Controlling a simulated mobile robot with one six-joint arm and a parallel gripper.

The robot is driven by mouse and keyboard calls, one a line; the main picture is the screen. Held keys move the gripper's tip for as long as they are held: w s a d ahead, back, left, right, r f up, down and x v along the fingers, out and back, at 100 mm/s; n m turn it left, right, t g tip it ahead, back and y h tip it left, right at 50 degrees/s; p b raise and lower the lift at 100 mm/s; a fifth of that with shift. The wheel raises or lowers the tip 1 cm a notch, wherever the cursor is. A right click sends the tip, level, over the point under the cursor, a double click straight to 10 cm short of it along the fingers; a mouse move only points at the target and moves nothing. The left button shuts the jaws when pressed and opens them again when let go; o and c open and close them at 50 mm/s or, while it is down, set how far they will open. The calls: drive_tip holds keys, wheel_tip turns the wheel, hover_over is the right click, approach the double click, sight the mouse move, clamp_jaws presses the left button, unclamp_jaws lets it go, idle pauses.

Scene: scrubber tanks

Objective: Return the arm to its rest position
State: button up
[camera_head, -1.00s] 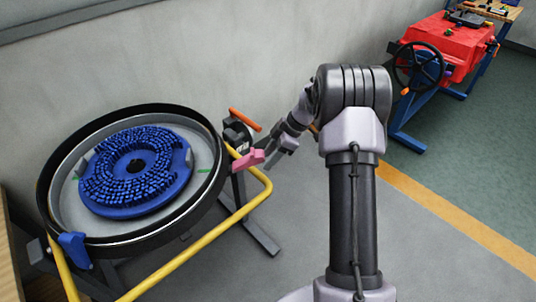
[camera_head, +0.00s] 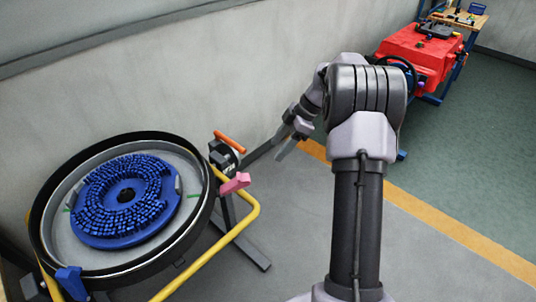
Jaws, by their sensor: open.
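My arm stands upright at the right of the middle, bent at its dark ribbed joint, with its end reaching down and to the left. My gripper (camera_head: 283,147) is open and empty, held in the air over the grey floor. It is up and to the right of a pink handle (camera_head: 235,184) on the tank stand, with a clear gap between them. The round tank (camera_head: 203,222) with a black rim holds a blue brush disc (camera_head: 82,218). Part of my gripper is hidden behind my own wrist.
A yellow tubular frame (camera_head: 250,214) rings the tank stand, with an orange lever (camera_head: 229,141) near the wall. A red machine (camera_head: 420,55) stands at the back right. The grey wall (camera_head: 200,85) runs behind. Floor right of my arm is clear.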

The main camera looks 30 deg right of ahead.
drive_tip(key=shift+s+d+r, duration=0.1)
drive_tip(key=shift+d+r, duration=0.15)
drive_tip(key=shift+r, duration=0.2)
drive_tip(key=s+a+r+m+t+h, duration=0.1)
drive_tip(key=s+a+r+m, duration=0.35)
drive_tip(key=a+r, duration=0.35)
drive_tip(key=s+a+r+m+h, duration=0.2)
drive_tip(key=s+a+r+m, duration=0.2)
drive_tip(key=s+a+r, duration=0.45)
drive_tip(key=s+a+f+m+t, duration=0.2)
drive_tip(key=s+a+m, duration=0.7)
drive_tip(key=s, duration=0.5)
drive_tip(key=shift+f+t+h, duration=0.3)
drive_tip(key=shift+f, duration=0.3)
